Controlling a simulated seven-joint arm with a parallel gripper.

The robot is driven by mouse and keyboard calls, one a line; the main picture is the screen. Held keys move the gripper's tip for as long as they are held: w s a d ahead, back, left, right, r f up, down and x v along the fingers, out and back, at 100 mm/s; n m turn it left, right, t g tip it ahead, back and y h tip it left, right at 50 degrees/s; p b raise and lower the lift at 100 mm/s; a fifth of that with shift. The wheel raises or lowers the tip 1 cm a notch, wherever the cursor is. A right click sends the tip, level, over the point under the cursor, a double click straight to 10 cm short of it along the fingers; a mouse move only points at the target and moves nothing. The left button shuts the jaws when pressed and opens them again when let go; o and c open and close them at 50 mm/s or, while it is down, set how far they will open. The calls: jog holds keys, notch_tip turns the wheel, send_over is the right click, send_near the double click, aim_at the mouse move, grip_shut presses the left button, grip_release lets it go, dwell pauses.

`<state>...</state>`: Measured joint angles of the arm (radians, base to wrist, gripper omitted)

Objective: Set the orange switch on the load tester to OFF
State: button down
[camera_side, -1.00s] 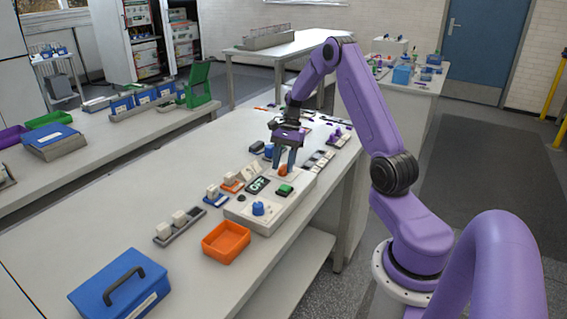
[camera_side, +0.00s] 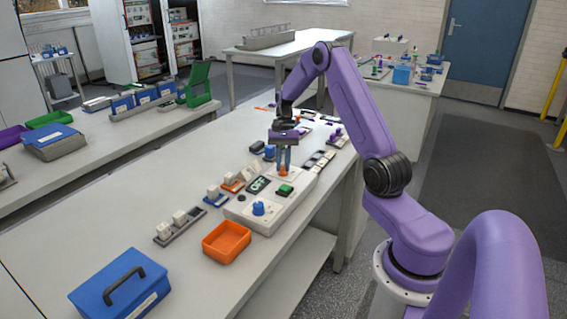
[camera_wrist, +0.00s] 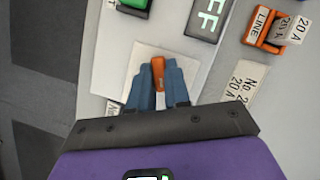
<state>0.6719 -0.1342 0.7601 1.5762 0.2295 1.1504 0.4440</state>
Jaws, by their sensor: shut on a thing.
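The load tester (camera_side: 243,213) is a pale box on the bench, with a blue knob (camera_side: 258,208), a green button (camera_side: 285,190) and a dark display (camera_side: 259,185) reading OFF. The orange switch (camera_side: 284,170) stands at its far end on a light plate. In the wrist view the orange switch (camera_wrist: 158,72) sits between the blue fingertips. My gripper (camera_side: 284,162) points down over it, and in the wrist view my gripper (camera_wrist: 158,82) is shut on the switch's lever. The fingers hide part of the lever.
An orange tray (camera_side: 226,242) and a blue case (camera_side: 120,287) are at the near side of the bench. Holders with white blocks (camera_side: 180,218) line the tester's left. Small modules (camera_side: 320,158) lie beyond it on the right.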

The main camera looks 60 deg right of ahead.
jog(key=shift+w+n+g, duration=0.1)
jog(key=shift+n+g, duration=0.3)
jog(key=shift+n, duration=0.9)
jog(key=shift+h, duration=0.3)
jog(key=c, duration=1.1)
grip_release()
jog(key=shift+r, duration=0.1)
jog(key=v, duration=1.7)
jog(key=shift+w+r, duration=0.1)
